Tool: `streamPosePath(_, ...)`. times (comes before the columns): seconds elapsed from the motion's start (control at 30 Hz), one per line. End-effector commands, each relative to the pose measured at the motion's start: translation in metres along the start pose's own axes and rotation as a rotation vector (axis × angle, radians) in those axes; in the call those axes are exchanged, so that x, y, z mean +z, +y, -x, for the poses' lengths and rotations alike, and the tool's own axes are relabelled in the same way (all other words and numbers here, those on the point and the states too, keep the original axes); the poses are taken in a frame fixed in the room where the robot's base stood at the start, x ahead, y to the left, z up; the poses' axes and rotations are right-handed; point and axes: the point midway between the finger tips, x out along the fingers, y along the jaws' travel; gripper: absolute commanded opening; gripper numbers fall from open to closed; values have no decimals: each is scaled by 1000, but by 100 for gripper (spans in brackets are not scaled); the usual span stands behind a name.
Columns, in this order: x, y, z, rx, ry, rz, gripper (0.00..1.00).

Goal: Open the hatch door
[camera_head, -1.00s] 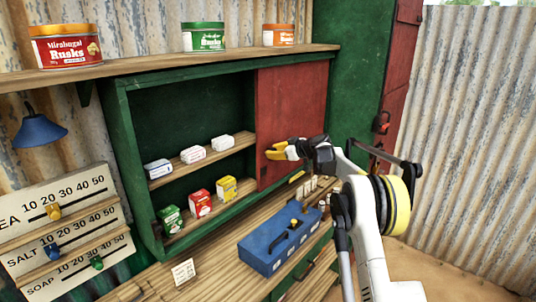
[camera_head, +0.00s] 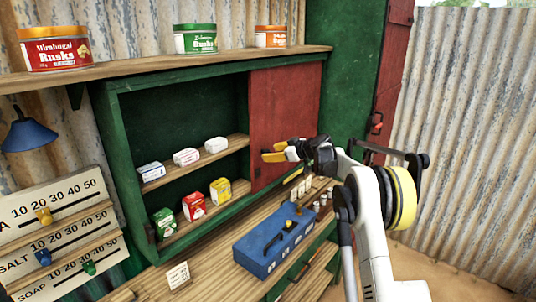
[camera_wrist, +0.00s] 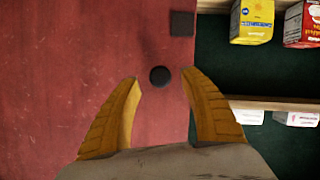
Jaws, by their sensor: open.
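The hatch door is a red panel (camera_head: 290,105) that covers the right part of the green wall cabinet (camera_head: 118,150); the left part stands open. In the wrist view the red panel (camera_wrist: 60,60) fills the left side, with a round black knob (camera_wrist: 160,76) near its edge. My gripper (camera_head: 270,151) is at the panel's lower left part, its yellow fingers pointing at it. In the wrist view my gripper (camera_wrist: 160,80) is open, with one finger on each side of the knob. I cannot tell whether they touch it. The head view does not show the knob.
Small boxes (camera_head: 193,205) and white packets (camera_head: 186,157) stand on the cabinet's shelves. A blue metal box (camera_head: 262,258) sits on the counter below my gripper. Rusks tins (camera_head: 52,48) stand on the shelf above. A tall red door (camera_head: 388,80) is at the right.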

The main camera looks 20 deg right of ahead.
Motion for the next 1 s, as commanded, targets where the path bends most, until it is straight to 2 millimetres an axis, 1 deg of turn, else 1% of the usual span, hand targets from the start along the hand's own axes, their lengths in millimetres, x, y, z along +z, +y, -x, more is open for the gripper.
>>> streamPosePath(0.03,0,1,14,2,-1,-1,51)
streamPosePath(0.2,0,1,52,2,0,-2,51)
streamPosePath(0.3,1,1,70,3,0,-1,51)
streamPosePath(0.4,0,1,82,1,0,0,51)
streamPosePath(0.57,1,1,90,1,0,0,51)
streamPosePath(1.0,0,-1,91,0,-2,-1,51)
